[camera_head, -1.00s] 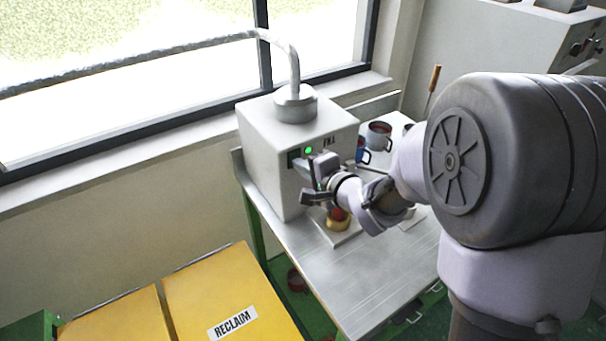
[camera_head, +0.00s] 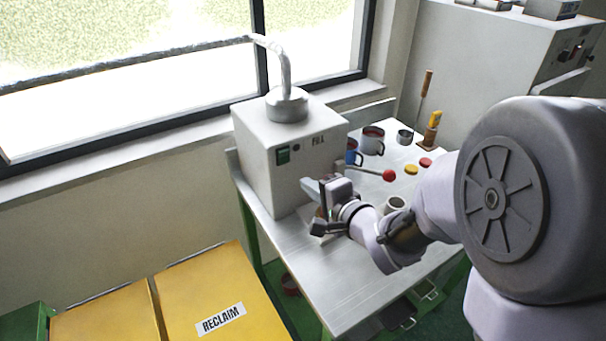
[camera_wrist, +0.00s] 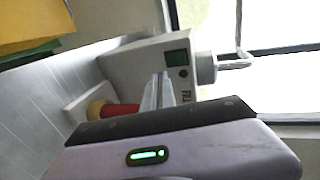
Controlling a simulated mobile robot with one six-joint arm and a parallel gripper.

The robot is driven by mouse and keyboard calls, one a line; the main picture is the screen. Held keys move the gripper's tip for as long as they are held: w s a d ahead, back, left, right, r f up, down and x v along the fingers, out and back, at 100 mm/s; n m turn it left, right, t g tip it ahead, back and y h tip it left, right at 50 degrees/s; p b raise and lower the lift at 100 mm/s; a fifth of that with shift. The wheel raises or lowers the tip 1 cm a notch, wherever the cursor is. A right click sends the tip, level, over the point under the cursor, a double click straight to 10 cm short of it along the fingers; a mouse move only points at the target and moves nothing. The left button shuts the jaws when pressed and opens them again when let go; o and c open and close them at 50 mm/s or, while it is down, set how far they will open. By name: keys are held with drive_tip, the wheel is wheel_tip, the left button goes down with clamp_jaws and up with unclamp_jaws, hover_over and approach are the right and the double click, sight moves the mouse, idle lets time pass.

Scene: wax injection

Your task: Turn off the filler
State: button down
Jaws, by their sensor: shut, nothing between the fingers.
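The filler (camera_head: 262,165) is a pale box marked FILL with a hose on top, standing at the table's left end. On its front are a dark green switch (camera_head: 283,156) and a small round lamp (camera_head: 296,147), which is dark. In the wrist view, the switch (camera_wrist: 178,58) and the dark lamp (camera_wrist: 184,73) also show. My gripper (camera_head: 308,185) is shut and empty, below and to the right of the switch, apart from it. In the wrist view, its fingers (camera_wrist: 159,92) are together. A red piece with a yellowish end (camera_wrist: 108,109) lies beyond my gripper.
A rod with a red knob (camera_head: 389,175) sticks out right of the filler. A blue mug (camera_head: 353,152), a grey mug (camera_head: 372,140) and small coloured discs (camera_head: 411,169) are on the table. A yellow RECLAIM bin (camera_head: 205,290) stands front left. The table's front is clear.

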drive_tip(key=v, duration=0.2)
drive_tip(key=f+v, duration=0.1)
drive_tip(key=v, duration=0.1)
drive_tip(key=shift+s+d+p, duration=0.15)
drive_tip(key=shift+s+p, duration=0.05)
drive_tip(key=shift+p, duration=0.15)
drive_tip(key=shift+r, duration=0.1)
